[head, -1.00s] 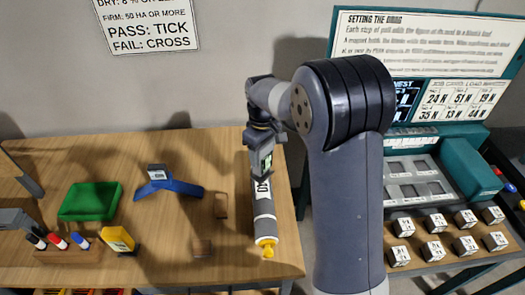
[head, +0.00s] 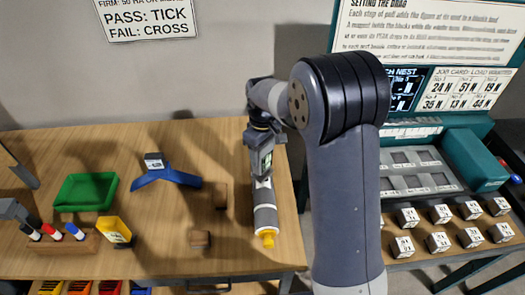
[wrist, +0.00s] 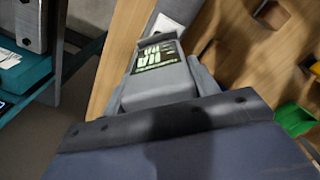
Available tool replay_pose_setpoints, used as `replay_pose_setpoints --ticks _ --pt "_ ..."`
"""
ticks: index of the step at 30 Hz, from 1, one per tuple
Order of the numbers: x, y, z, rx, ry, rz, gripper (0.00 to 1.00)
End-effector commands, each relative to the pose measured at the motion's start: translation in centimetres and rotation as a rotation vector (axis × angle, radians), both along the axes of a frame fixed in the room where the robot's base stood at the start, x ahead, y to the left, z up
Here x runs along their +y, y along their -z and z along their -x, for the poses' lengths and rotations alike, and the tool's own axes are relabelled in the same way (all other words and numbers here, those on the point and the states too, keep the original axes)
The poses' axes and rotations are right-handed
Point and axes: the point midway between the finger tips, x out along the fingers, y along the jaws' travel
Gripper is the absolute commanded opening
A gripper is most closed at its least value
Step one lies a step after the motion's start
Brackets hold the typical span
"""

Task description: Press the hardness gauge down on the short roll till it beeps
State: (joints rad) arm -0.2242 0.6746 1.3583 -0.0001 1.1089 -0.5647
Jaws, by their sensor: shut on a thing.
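A grey roll (head: 265,213) with a white band and a yellow end lies on the wooden table, its yellow end toward the front edge. My gripper (head: 260,148) is shut on the hardness gauge (head: 265,160), a grey body with a lit green display. The gauge is upright over the back part of the roll and hides some of its label. I cannot tell whether its foot touches the roll. In the wrist view the gauge (wrist: 160,75) sits between the fingers, its green "HA" readout facing the camera; its lower tip is hidden.
Two small wooden blocks (head: 200,238) stand left of the roll. Farther left are a blue stand (head: 165,178), a green tray (head: 84,190), a yellow-topped block (head: 115,230) and a marker rack (head: 65,246). A teal bench (head: 462,160) is right, across a gap.

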Motion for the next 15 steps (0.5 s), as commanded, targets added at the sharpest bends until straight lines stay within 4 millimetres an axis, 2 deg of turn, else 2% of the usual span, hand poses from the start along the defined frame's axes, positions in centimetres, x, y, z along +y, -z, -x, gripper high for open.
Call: replay_pose_setpoints --ticks 15 --pt "0.01 0.37 -0.02 -0.001 0.000 -0.001 0.33"
